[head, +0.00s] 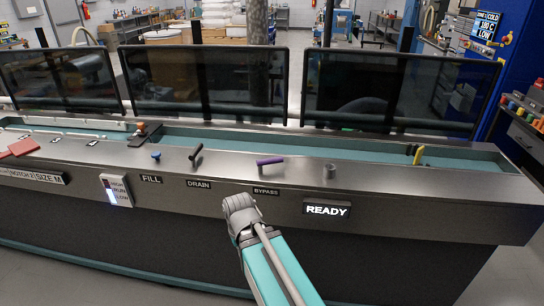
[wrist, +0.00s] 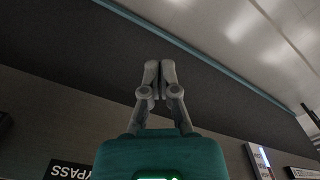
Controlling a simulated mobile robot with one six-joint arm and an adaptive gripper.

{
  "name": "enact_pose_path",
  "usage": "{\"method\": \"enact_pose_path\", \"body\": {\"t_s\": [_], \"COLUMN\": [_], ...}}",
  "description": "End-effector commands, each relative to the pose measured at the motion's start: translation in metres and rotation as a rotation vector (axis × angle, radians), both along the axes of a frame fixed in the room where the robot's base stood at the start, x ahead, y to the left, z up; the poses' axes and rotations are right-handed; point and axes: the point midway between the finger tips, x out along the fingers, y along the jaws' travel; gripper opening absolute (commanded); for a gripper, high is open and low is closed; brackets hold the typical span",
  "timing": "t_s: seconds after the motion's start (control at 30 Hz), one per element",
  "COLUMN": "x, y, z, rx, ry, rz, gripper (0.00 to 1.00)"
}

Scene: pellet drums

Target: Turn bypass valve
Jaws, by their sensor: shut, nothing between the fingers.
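The bypass valve (head: 270,161) has a purple bar handle lying roughly left to right on top of the steel counter, above and behind the BYPASS label (head: 265,191). My gripper (head: 238,203) is in front of the counter's front face, below and a little left of the purple handle, and apart from it. In the wrist view my gripper (wrist: 158,68) has its fingers together, with nothing between them. The BYPASS label also shows upside down in the wrist view (wrist: 70,170), but the purple handle does not.
The black drain handle (head: 196,154) and blue fill knob (head: 156,154) stand to the left. A grey cylinder (head: 330,171) stands to the right, above the READY sign (head: 327,210). Dark transparent panels (head: 208,83) rise behind the trough. The counter around the handle is clear.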

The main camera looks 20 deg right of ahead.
Motion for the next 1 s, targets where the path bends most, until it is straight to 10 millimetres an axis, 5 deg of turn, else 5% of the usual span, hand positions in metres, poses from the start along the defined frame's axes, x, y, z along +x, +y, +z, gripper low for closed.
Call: {"method": "enact_pose_path", "body": {"t_s": [0.47, 0.77, 1.0], "x": [0.013, 0.071, 0.132], "y": [-0.006, -0.032, -0.076], "z": [0.012, 0.06, 0.11], "rx": [0.002, 0.007, 0.007], "ry": [-0.012, -0.069, -0.137], "rz": [-0.007, -0.033, -0.071], "gripper": [0.0, 0.0, 0.0]}}
